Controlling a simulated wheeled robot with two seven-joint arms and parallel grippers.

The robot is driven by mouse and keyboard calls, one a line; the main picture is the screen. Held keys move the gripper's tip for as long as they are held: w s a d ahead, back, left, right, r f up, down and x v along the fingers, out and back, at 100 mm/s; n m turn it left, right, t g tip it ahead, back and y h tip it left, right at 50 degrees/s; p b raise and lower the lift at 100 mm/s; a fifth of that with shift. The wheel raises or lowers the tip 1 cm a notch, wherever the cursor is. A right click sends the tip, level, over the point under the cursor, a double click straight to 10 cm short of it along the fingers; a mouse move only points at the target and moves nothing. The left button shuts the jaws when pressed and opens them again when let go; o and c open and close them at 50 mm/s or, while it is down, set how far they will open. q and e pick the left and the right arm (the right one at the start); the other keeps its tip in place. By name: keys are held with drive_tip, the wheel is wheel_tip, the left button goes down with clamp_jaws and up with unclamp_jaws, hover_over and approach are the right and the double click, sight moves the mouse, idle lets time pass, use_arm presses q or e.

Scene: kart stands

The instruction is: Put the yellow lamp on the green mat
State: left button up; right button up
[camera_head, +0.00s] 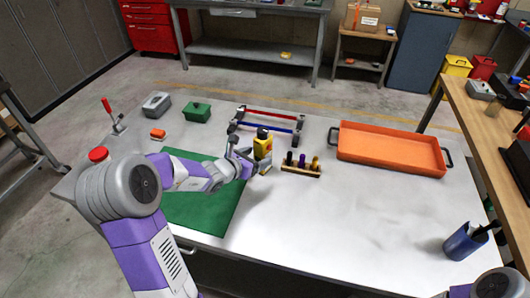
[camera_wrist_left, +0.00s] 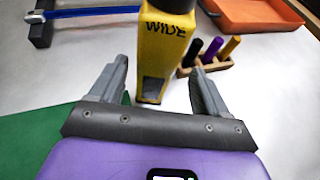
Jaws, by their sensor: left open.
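The yellow lamp (camera_head: 262,146) stands upright on the table, just right of the green mat. It has a black top, and its yellow body shows "WIDE" in the left wrist view (camera_wrist_left: 164,50). The green mat (camera_head: 205,210) lies flat on the left part of the table, partly covered by my left arm. It also shows at the left of the wrist view (camera_wrist_left: 35,140). My left gripper (camera_head: 245,160) is open beside the lamp. In the wrist view its fingers (camera_wrist_left: 160,80) are apart, with the lamp's lower part ahead of and between them. My right gripper is not seen.
A wooden rack with several coloured pegs (camera_head: 301,168) stands close right of the lamp. A stand with red and blue bars (camera_head: 268,118) is behind it. An orange tray (camera_head: 388,152) lies at the back right, a blue cup (camera_head: 463,243) at the right. The table's front middle is clear.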

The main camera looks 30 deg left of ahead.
sight(258, 156)
use_arm(q)
drive_tip(key=x, duration=0.4)
drive_tip(key=shift+a+f+b, duration=0.15)
drive_tip(key=shift+a+b, duration=0.1)
drive_tip(key=shift+b, duration=0.15)
drive_tip(key=shift+w, duration=0.4)
